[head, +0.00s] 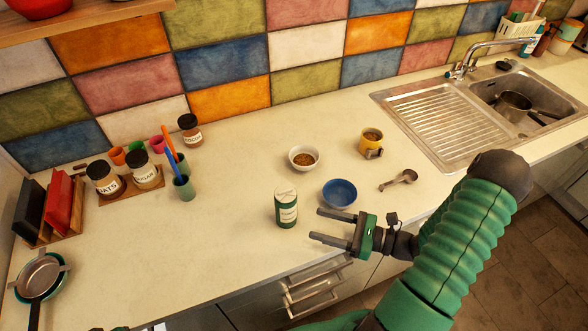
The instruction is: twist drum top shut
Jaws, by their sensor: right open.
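The drum (286,211) is a small green and cream cylinder with a label, upright on the counter near its front edge. Its pale round top (285,194) sits on it; I cannot tell how tightly it is seated. My right gripper (318,225) is open and empty, just right of the drum. Its two dark fingers point left towards the drum, with a small gap between tips and drum in the picture.
A blue bowl (340,193) stands close behind my right gripper. A white bowl (304,157), yellow mug (371,141) and metal scoop (399,181) stand farther back. A cup with utensils (184,187) and jars (104,178) are left. The counter left of the drum is clear.

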